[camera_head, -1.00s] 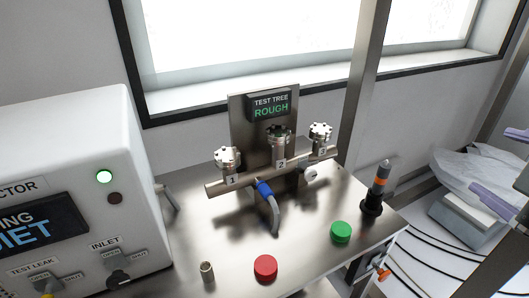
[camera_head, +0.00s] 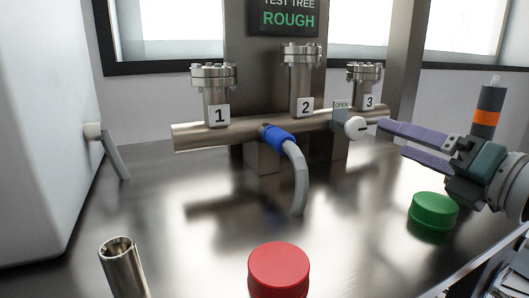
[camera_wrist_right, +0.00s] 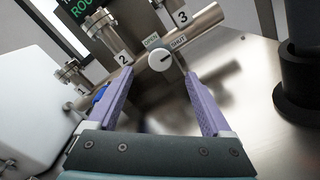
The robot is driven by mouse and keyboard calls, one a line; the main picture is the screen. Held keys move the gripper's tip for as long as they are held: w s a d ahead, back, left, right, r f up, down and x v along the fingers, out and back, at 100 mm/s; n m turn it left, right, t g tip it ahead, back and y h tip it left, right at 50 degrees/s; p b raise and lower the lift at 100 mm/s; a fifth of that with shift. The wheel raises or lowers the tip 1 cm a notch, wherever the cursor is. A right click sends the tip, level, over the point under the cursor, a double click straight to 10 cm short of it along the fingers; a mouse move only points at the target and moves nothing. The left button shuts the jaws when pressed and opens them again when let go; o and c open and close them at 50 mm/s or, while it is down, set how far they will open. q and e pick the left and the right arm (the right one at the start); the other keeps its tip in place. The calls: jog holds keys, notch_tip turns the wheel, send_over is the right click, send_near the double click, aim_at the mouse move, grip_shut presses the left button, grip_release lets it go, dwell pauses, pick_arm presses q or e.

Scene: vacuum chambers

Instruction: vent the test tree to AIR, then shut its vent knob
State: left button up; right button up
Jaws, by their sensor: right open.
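The test tree is a steel manifold pipe (camera_head: 240,132) with capped ports labelled 1, 2 and 3. Its display (camera_head: 288,18) reads ROUGH in green. The white vent knob (camera_head: 355,127) is on the pipe between ports 2 and 3. In the right wrist view the knob (camera_wrist_right: 160,62) shows OPEN and SHUT labels, and its dark mark seems to point towards SHUT. My right gripper (camera_head: 384,138) is open, its purple fingers pointing at the knob. In the wrist view the knob appears between and just beyond the fingertips; contact is not clear. My left gripper is out of view.
A red button (camera_head: 278,268) and a green button (camera_head: 434,211) stand on the steel bench. A blue-collared grey hose (camera_head: 299,180) hangs from the pipe. An orange-banded dark post (camera_head: 487,112) stands behind my right gripper. A metal tube (camera_head: 122,266) is front left.

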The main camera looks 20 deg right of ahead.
aim_at(359, 128)
jog(key=shift+w+f, duration=0.1)
jog(key=shift+w, duration=0.4)
jog(key=w, duration=0.6)
jog(key=w+a, duration=0.1)
jog(key=w, duration=0.2)
jog(key=shift+f, duration=0.1)
jog(key=shift+s, duration=0.1)
jog(key=c, duration=0.6)
grip_shut()
